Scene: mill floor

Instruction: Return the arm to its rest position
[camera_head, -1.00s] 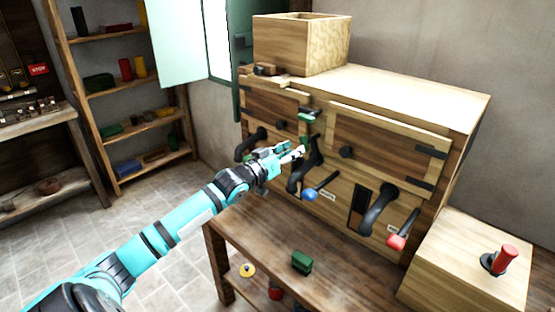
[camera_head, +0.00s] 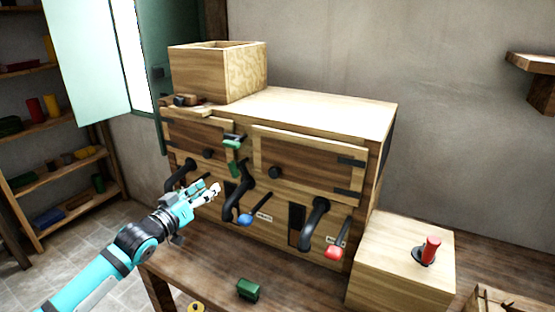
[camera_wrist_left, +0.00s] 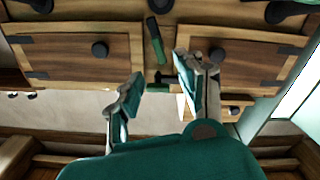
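My left arm (camera_head: 105,270), turquoise and black, reaches in from the lower left of the head view. My left gripper (camera_head: 213,191) is in front of the wooden cabinet (camera_head: 335,107), left of a black curved handle (camera_head: 243,190). In the wrist view the two fingers of my left gripper (camera_wrist_left: 158,88) stand apart with nothing between them. The cabinet front and a green-handled lever (camera_wrist_left: 156,45) show beyond them. My right gripper is not in view.
The cabinet front has a blue-knobbed lever (camera_head: 246,220) and a red-ended lever (camera_head: 334,252). A green block (camera_head: 248,289) lies on the wooden bench (camera_head: 205,262) below. A wooden box with a red-handled lever (camera_head: 431,249) stands right. A shelf stands far left.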

